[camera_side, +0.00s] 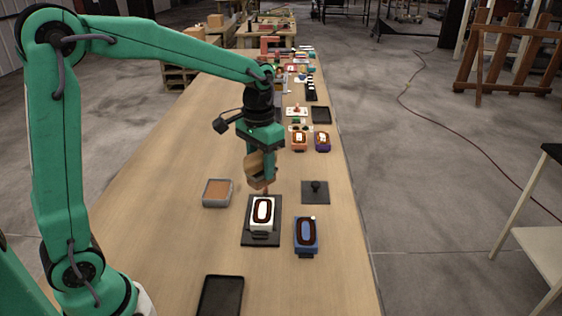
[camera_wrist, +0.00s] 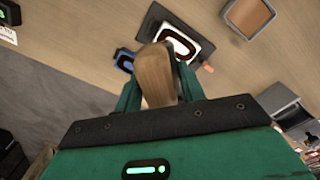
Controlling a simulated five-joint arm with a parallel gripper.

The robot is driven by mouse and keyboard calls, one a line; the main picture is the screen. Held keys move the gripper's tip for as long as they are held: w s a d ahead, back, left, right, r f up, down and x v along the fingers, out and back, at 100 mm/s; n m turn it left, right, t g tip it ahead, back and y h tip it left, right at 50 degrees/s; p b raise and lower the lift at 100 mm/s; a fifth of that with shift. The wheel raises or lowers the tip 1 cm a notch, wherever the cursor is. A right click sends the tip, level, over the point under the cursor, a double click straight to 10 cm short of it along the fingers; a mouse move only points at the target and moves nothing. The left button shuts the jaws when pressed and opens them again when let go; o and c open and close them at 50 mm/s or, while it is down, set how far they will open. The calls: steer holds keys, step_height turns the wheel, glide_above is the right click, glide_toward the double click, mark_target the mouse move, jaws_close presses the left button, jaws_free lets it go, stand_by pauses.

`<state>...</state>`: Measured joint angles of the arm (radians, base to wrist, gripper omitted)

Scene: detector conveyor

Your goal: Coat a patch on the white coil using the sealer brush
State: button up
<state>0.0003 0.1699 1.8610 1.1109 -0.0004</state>
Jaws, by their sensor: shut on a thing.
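The white coil (camera_side: 262,214) is a white block with a dark reddish-brown oval ring on top. It sits on a black plate (camera_side: 261,237) in the middle of the table, and also shows at the top of the wrist view (camera_wrist: 178,42). My gripper (camera_side: 262,168) is shut on the wooden handle of the sealer brush (camera_side: 259,172). The brush points down just behind the white coil; I cannot tell if it touches it. In the wrist view the handle (camera_wrist: 156,72) hides part of the coil and the bristles.
A grey tray with brown filling (camera_side: 217,192) lies left of the coil. A blue coil (camera_side: 306,234) stands to its right, with a black stand with a knob (camera_side: 315,191) behind. A black tray (camera_side: 220,295) lies in front. Further parts crowd the far table. The left side is bare.

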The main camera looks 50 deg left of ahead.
steer(key=shift+w, duration=0.1)
steer(key=shift+w+a+f+m, duration=0.3)
steer(key=shift+w+a+m, duration=0.3)
steer(key=shift+m, duration=0.1)
steer(key=w+a+f+m, duration=0.3)
steer(key=w+a+m, duration=0.2)
steer(key=a+m, duration=0.1)
steer(key=shift+w+a+f+m, duration=0.25)
steer(key=shift+a+f+m, duration=0.15)
steer(key=shift+m, duration=0.4)
steer(key=shift+d, duration=0.1)
